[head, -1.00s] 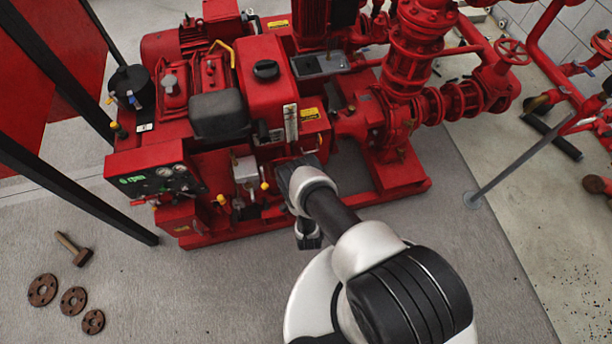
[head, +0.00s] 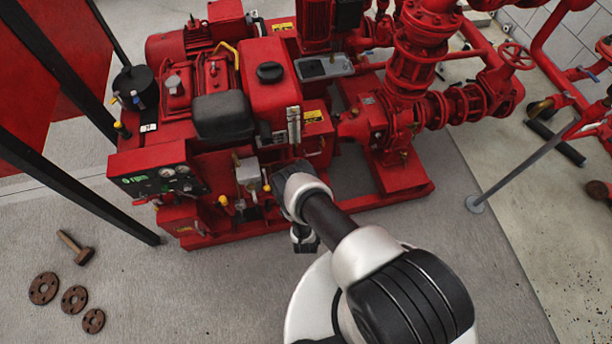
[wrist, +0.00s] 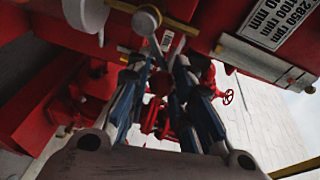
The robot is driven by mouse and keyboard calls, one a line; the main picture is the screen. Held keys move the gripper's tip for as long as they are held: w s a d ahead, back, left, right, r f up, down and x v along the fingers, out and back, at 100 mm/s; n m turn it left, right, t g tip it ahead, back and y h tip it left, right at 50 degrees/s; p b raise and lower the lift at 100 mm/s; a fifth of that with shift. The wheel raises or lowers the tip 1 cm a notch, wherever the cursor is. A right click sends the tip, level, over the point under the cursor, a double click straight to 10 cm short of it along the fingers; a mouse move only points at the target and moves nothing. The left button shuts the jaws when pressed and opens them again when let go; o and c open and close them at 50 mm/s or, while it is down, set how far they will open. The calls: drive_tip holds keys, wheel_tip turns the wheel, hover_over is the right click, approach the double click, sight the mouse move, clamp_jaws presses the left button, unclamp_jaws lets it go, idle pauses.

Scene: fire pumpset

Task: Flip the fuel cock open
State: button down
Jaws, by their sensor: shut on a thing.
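In the wrist view, the fuel cock (wrist: 146,20) appears as a round grey-metal body on a brass-coloured pipe (wrist: 178,29) under the red engine. A thin grey lever (wrist: 157,52) runs down from it to between my fingertips. My gripper (wrist: 156,66) is shut on this lever, with a finger on each side. The exact contact is dark and partly hidden. In the head view, my wrist (head: 300,190) is at the near side of the engine (head: 230,130), below the red tank (head: 271,90), and hides the cock and my fingertips.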

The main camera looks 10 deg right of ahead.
drive_tip(key=c, duration=1.8)
unclamp_jaws()
drive_tip(key=shift+w+a+r, duration=0.2)
drive_tip(key=shift+a+r, duration=0.05)
drive_tip(key=o, duration=0.4)
drive_tip(key=shift+s+d+f, duration=0.1)
drive_tip(key=shift+s+f, duration=0.05)
drive_tip(key=shift+c, duration=0.2)
drive_tip(key=v, duration=0.7)
drive_tip(key=shift+s, duration=0.25)
